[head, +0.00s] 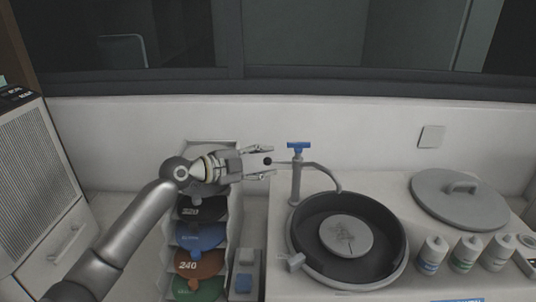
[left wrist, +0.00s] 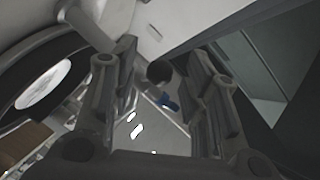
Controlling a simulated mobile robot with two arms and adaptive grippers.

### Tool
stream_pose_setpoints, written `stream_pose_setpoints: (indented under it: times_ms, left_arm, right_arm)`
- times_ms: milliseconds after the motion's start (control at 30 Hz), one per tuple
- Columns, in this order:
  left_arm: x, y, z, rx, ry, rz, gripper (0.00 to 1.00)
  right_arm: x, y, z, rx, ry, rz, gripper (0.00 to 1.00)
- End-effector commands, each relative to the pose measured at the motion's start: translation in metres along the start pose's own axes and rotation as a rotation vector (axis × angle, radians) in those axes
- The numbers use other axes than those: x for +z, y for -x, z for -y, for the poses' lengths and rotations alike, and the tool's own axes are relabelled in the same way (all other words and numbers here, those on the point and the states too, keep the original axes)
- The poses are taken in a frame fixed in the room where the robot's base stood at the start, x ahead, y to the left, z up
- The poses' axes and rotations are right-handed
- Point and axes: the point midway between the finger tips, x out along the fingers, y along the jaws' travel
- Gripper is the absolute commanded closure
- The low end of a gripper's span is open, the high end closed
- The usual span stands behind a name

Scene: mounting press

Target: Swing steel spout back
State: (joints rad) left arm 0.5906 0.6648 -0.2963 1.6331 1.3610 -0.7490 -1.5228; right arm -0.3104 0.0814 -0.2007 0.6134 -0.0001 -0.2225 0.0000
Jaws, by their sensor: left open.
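The steel spout (head: 325,172) curves right from its upright post (head: 296,185), and its tip hangs over the dark round basin (head: 309,222). A blue handle (head: 299,146) tops the post and also shows in the left wrist view (left wrist: 170,103). A dark round knob (head: 267,161) sticks out left of the post on a short rod. My left gripper (head: 271,162) is open beside the post, with the knob between its fingers. The knob also shows between the fingers in the left wrist view (left wrist: 158,72); contact cannot be told. My right gripper is out of view.
A grey disc (head: 346,236) lies in the basin. A round lid (head: 460,199) and several white bottles (head: 432,254) stand to the right. A rack of coloured discs (head: 202,237) stands below my left arm. The wall (head: 380,130) is close behind the spout.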

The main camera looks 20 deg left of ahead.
Motion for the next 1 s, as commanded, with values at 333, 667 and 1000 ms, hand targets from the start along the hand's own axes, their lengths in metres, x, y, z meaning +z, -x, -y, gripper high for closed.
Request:
stream_pose_setpoints:
  times_ms: [333, 667, 1000]
  left_arm:
    - [0.000, -0.019, -0.001, 0.001, 0.000, 0.001, 0.58]
    - [0.000, -0.018, -0.001, 0.001, 0.000, 0.001, 0.81]
    - [0.000, -0.018, -0.001, 0.000, 0.001, 0.001, 1.00]
  right_arm:
    - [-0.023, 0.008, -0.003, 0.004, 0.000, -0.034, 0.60]
    - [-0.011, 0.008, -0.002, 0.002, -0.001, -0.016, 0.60]
    - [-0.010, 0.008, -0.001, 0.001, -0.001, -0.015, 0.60]
